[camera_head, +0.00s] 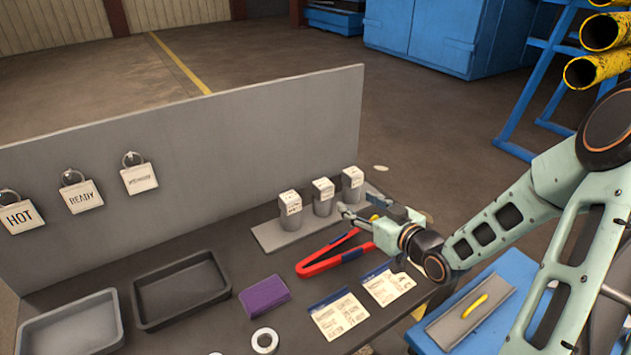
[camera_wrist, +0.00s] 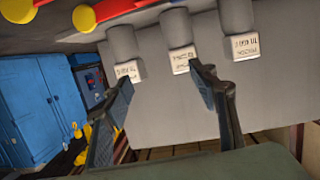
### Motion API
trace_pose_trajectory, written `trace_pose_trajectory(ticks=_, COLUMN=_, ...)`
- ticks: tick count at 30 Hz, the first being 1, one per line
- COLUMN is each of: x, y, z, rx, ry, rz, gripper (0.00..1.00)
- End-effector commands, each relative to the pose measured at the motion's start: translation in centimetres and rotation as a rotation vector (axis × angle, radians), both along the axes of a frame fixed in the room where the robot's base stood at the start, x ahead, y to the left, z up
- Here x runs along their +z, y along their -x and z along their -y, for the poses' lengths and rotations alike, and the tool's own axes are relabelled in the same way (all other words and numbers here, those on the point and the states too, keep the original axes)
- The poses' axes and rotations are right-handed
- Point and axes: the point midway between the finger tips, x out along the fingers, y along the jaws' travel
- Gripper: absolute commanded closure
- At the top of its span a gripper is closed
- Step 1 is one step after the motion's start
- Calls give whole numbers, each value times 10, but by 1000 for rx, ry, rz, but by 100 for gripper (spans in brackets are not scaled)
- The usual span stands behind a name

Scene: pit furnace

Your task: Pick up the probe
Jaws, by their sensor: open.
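No thing in view is clearly marked as the probe. A slim yellow piece (camera_head: 475,306) lies on a grey tray (camera_head: 452,325) on the blue cart at the lower right; I cannot tell whether it is the probe. My gripper (camera_head: 357,210) is open, with nothing seen between its fingers. It is above the right end of the bench, close to the labelled grey holders (camera_head: 323,197). In the wrist view the two fingers of my gripper (camera_wrist: 161,82) are spread apart, with the labelled holders (camera_wrist: 182,60) beyond them.
Red and blue tongs (camera_head: 335,252) lie below my gripper. Printed cards (camera_head: 340,315), a purple block (camera_head: 264,295), a white ring (camera_head: 265,341) and two trays (camera_head: 180,290) are on the bench. A grey panel (camera_head: 230,140) with hanging tags stands behind. Yellow pipes (camera_head: 598,70) are at the upper right.

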Motion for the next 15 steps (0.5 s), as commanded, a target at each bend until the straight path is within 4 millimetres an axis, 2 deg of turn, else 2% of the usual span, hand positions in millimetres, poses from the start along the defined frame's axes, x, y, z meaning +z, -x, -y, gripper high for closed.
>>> trace_pose_trajectory(ticks=1, x=5, y=7, z=-13, rx=29, ry=-20, rz=12, gripper=46)
trace_pose_trajectory(ticks=5, x=10, y=9, z=-32, rx=70, ry=-41, rz=37, gripper=46)
trace_pose_trajectory(ticks=15, x=1, y=-29, z=-58, rx=70, ry=-41, rz=37, gripper=46)
